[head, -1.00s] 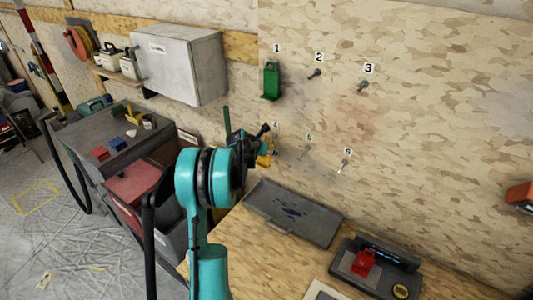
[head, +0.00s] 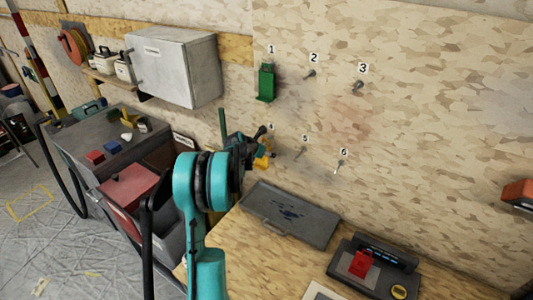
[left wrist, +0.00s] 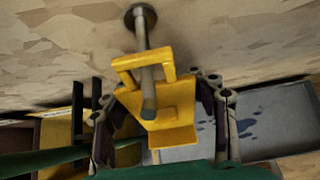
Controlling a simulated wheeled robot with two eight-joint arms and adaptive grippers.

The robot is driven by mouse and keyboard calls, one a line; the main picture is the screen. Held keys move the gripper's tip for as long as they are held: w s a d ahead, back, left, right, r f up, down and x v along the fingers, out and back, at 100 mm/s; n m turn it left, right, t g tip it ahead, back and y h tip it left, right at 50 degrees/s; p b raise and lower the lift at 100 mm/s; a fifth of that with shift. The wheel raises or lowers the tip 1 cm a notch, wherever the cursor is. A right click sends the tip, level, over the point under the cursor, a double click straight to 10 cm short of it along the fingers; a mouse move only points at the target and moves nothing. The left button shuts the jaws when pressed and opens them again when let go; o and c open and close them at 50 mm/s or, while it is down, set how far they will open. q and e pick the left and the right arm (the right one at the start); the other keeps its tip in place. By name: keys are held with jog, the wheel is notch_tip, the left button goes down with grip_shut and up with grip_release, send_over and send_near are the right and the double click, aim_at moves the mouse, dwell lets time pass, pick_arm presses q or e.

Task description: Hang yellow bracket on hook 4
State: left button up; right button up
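The yellow bracket (left wrist: 160,108) is between the two fingers of my left gripper (left wrist: 162,112), whose pads appear to touch its sides. In the left wrist view the grey peg of hook 4 (left wrist: 142,30) comes out of the wall and appears to run through the bracket's upper loop. Its blunt end lies over the bracket's plate. In the head view the bracket (head: 264,160) shows only partly behind my left gripper (head: 258,150), at the wall just below label 4 (head: 270,127). The peg is hidden there. My right gripper is not in view.
A green bracket (head: 266,83) hangs at hook 1. Hooks 2 (head: 310,74), 3 (head: 358,85), 5 (head: 300,153) and 6 (head: 338,167) are bare. Below are a grey tray (head: 290,215) and a dark device with a red part (head: 360,264). A grey cabinet (head: 175,65) is at left.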

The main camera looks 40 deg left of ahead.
pick_arm(q)
jog(key=o, duration=0.3)
jog(key=shift+o, duration=0.2)
jog(key=v, duration=1.2)
jog(key=shift+d, duration=0.1)
